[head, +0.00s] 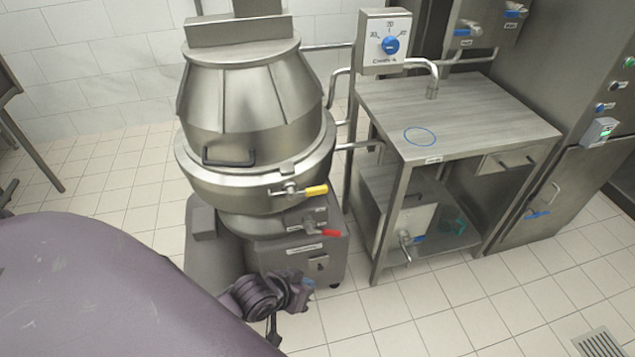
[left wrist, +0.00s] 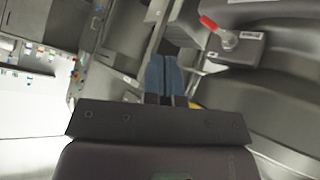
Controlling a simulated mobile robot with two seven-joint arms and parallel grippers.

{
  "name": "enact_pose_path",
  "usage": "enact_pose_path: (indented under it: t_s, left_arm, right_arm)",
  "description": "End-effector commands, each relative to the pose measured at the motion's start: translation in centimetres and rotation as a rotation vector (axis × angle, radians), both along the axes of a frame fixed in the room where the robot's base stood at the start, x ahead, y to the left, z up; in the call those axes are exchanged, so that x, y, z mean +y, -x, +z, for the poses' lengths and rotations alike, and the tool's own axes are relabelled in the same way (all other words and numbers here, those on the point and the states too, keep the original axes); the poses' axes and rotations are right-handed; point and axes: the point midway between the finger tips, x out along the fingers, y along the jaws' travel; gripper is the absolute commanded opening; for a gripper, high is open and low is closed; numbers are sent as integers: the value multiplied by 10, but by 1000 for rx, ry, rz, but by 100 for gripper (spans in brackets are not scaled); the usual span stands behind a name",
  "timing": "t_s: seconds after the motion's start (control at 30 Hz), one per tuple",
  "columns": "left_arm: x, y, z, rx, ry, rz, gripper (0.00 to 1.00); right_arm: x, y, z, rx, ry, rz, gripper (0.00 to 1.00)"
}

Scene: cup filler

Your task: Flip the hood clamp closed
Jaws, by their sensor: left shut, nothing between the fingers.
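The metal machine's domed hood (head: 250,100) sits on a wide round bowl rim (head: 215,180). A latch with a yellow handle (head: 316,190), which looks like the hood clamp, is at the front right of the rim. The handle points right; I cannot tell whether the clamp is engaged. My left gripper (head: 309,283) is low in front of the machine base, below the latch and apart from it. In the left wrist view its blue fingers (left wrist: 166,75) are together and empty. A yellow bit (left wrist: 195,105) shows partly hidden behind the gripper. My right gripper is not in view.
A red-handled lever (head: 328,233) sits below the yellow one and also shows in the left wrist view (left wrist: 210,24). A steel table (head: 470,115) with a spout and dial box (head: 385,42) stands right of the machine. Tiled floor (head: 430,300) in front is clear.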

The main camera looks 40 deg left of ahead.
Motion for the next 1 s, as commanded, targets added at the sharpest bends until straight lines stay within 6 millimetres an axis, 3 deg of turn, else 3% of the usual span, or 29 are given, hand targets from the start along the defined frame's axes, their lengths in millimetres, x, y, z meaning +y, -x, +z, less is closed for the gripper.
enact_pose_path:
  t_s: [0.03, 0.27, 0.47, 0.73, 1.0]
  left_arm:
    - [-1, -19, 1, 39, 32, -6, 0]
    - [4, -81, 12, 273, 149, 52, 0]
    - [27, -131, 43, 473, 173, 170, 0]
    - [76, -190, 121, 688, 145, 437, 0]
    - [117, -217, 202, 800, 126, 696, 0]
  right_arm:
    - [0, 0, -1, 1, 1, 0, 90]
    - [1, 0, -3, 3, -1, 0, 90]
    - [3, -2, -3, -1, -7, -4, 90]
    - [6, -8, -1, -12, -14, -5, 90]
    - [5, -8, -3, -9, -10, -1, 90]
